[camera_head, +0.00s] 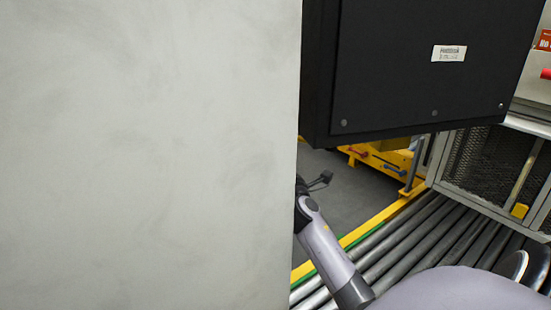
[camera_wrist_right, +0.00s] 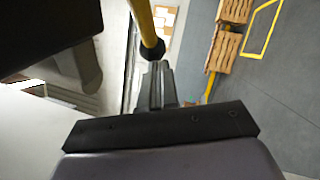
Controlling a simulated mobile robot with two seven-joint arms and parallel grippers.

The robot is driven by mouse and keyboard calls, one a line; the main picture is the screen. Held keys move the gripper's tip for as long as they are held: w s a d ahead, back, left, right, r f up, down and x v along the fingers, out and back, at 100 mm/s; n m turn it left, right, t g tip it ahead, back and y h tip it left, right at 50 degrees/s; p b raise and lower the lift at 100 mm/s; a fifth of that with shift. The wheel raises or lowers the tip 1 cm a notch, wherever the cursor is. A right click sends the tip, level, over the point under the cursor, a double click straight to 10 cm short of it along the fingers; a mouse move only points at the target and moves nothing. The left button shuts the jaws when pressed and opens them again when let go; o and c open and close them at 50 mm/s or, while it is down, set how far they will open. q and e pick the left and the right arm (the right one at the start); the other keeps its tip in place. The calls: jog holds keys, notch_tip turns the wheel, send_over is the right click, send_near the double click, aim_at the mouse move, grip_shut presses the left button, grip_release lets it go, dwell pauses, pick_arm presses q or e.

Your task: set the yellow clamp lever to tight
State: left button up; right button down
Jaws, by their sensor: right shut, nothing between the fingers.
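In the right wrist view the yellow clamp lever (camera_wrist_right: 143,22) comes down from the top edge as a bar ending in a black knob. My right gripper (camera_wrist_right: 157,66) is shut and empty. Its fingertips lie at or just below the knob; I cannot tell whether they touch it. In the head view I cannot make out the lever. My right arm reaches up and left there, and its gripper end is mostly hidden at the edge of a large pale panel (camera_head: 150,150). My left gripper is not in view.
A black box (camera_head: 420,70) with a label hangs above the right arm in the head view. Grey rollers (camera_head: 400,240) with a yellow edge rail run below. A mesh cage (camera_head: 490,165) stands at right. Wooden pallets (camera_wrist_right: 225,45) lie on the floor in the wrist view.

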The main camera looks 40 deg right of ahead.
jog(key=w+d+m+g+h+b, duration=0.3)
jog(key=d+h+b, duration=0.4)
jog(key=d, duration=0.4)
jog(key=shift+w+d+m+g+b, duration=0.15)
jog(key=shift+m+g+b, duration=0.6)
jog(key=shift+g, duration=0.45)
jog(key=v, duration=0.7)
jog(key=shift+p, duration=0.3)
